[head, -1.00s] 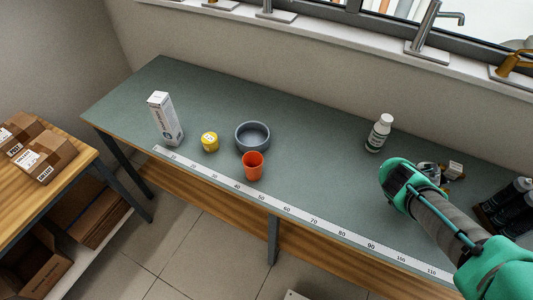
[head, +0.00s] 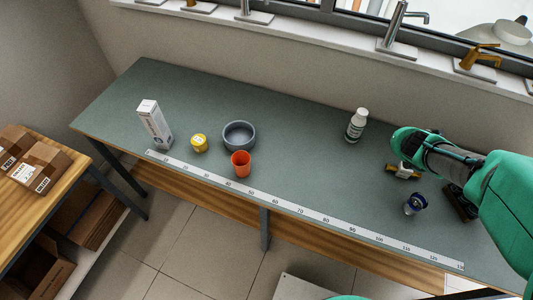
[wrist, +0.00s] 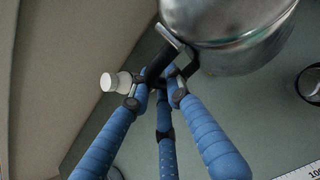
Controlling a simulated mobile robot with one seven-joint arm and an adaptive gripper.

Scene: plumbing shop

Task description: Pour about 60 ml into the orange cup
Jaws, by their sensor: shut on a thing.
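The orange cup (head: 241,164) stands upright on the green bench, just behind the measuring strip and in front of a grey bowl. My gripper (wrist: 160,80) has blue fingers in the wrist view. It is shut on the dark handle of a shiny metal vessel (wrist: 225,45), which runs out of the top of the picture. The vessel's rim, its contents and what is under it do not show. In the head view my arm hides the fingers and the vessel. My arm's end is over the right part of the bench, well to the right of the cup.
The grey bowl (head: 239,136), a yellow tin (head: 199,143) and a white carton (head: 154,125) stand near the cup. A white bottle (head: 356,125) stands toward the back. The middle bench is clear.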

